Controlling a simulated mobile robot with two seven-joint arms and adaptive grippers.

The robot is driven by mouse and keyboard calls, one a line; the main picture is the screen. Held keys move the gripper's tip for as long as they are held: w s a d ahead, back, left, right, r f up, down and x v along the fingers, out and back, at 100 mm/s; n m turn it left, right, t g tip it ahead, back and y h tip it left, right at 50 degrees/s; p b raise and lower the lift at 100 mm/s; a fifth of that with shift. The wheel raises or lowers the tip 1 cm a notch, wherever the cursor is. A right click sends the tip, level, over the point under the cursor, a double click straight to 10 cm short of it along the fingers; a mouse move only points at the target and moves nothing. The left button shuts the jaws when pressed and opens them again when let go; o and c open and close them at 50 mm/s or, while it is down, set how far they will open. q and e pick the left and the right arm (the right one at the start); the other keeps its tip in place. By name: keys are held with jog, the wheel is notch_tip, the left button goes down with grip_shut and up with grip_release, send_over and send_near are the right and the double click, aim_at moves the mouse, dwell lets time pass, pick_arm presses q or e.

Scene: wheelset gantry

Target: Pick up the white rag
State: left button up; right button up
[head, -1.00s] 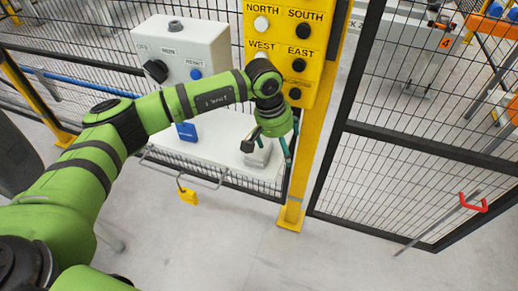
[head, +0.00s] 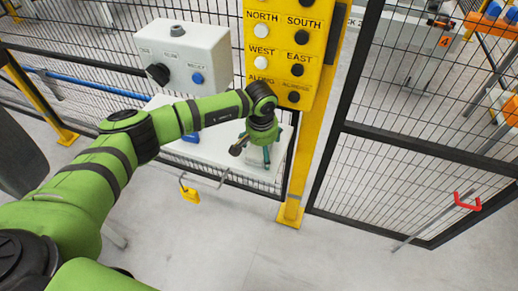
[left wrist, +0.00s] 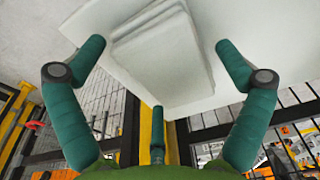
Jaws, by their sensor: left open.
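The white rag (left wrist: 165,65) is a folded stack of pale cloth lying on a white shelf (left wrist: 115,22) in the left wrist view. In the head view it is mostly hidden behind my left gripper (head: 258,152). My left gripper points down at the shelf, with its teal fingers apart and empty. In the left wrist view the two upper fingers stand on either side of the rag, with a third finger below it. Whether any finger touches the rag cannot be told. My right gripper is not in view.
A grey control box (head: 184,55) with knobs stands above the shelf's back. A yellow button panel (head: 285,52) on a yellow post rises close behind my gripper. A yellow padlock (head: 190,195) hangs at the shelf's front rail. Mesh fencing (head: 400,180) stands to the right.

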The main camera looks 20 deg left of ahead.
pick_arm(q)
jog(key=c, duration=1)
jog(key=shift+r, duration=0.15)
jog(key=shift+r, duration=0.3)
jog(key=r, duration=0.1)
jog(key=r+b, duration=0.2)
jog(key=shift+s+d+r, duration=0.3)
jog(key=shift+d, duration=0.05)
jog(key=s+d+r+b, duration=0.2)
jog(key=s+d+r, duration=0.4)
jog(key=s, duration=0.2)
jog(key=shift+s+d+r+b, duration=0.25)
jog(key=shift+d+r+b, duration=0.05)
jog(key=shift+d, duration=0.1)
jog(key=o, duration=0.3)
jog(key=shift+c, duration=0.8)
